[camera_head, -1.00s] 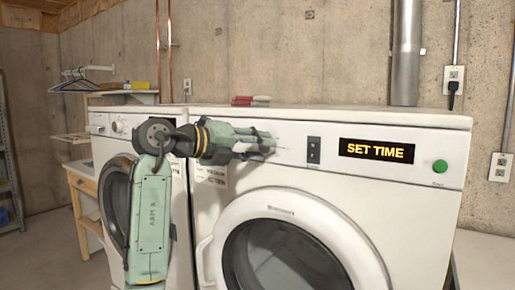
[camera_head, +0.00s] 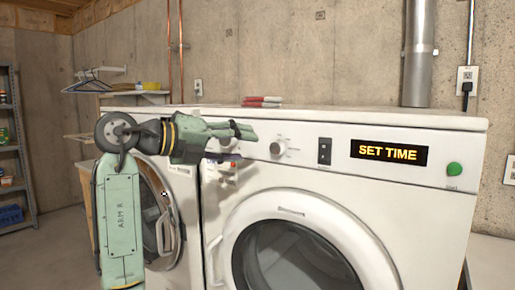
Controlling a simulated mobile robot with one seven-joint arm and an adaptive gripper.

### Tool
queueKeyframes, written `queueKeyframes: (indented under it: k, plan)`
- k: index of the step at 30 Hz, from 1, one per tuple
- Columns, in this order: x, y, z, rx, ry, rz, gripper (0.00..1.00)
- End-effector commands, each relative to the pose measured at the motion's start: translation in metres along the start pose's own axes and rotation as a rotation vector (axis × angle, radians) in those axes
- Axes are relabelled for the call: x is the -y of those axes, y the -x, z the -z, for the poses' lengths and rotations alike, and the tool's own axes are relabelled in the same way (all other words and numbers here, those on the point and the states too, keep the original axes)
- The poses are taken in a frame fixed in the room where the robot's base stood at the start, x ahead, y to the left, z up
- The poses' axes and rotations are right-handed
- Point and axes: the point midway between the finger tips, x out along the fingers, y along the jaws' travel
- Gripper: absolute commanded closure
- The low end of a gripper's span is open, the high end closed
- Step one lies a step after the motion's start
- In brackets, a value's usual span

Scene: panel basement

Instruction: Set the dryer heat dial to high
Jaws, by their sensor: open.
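The dryer (camera_head: 410,200) is the white machine on the right, with a round door and a display (camera_head: 388,152) reading "SET TIME". A second dial (camera_head: 226,140) is farther left, partly covered by my gripper. I cannot read the markings around either dial. My gripper (camera_head: 248,132) is open, in front of the panel's left part, its tips just left of and above the uncovered dial. I cannot tell whether it touches the panel.
A green button (camera_head: 454,169) is at the panel's right end. Red and white items (camera_head: 262,101) lie on the dryer top. Another front-loading machine (camera_head: 160,205) stands to the left. A metal shelf (camera_head: 12,150) is at the far left, with open floor before it.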

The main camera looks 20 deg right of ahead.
Motion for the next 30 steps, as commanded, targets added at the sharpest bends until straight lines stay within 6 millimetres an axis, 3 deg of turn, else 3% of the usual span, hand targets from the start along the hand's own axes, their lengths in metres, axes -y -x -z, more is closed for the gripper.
queueKeyframes:
  k: [3, 7, 22, 26, 30]
  plan:
    - [0.000, 0.020, 0.000, 0.001, 0.000, 0.000, 0.50]
    - [0.000, 0.032, 0.000, 0.000, 0.000, -0.001, 0.50]
    - [-0.006, 0.042, -0.005, 0.044, 0.037, -0.002, 0.50]
    - [-0.034, 0.085, -0.041, 0.323, 0.251, 0.027, 0.50]
    - [-0.064, 0.177, -0.076, 0.736, 0.508, 0.175, 0.50]
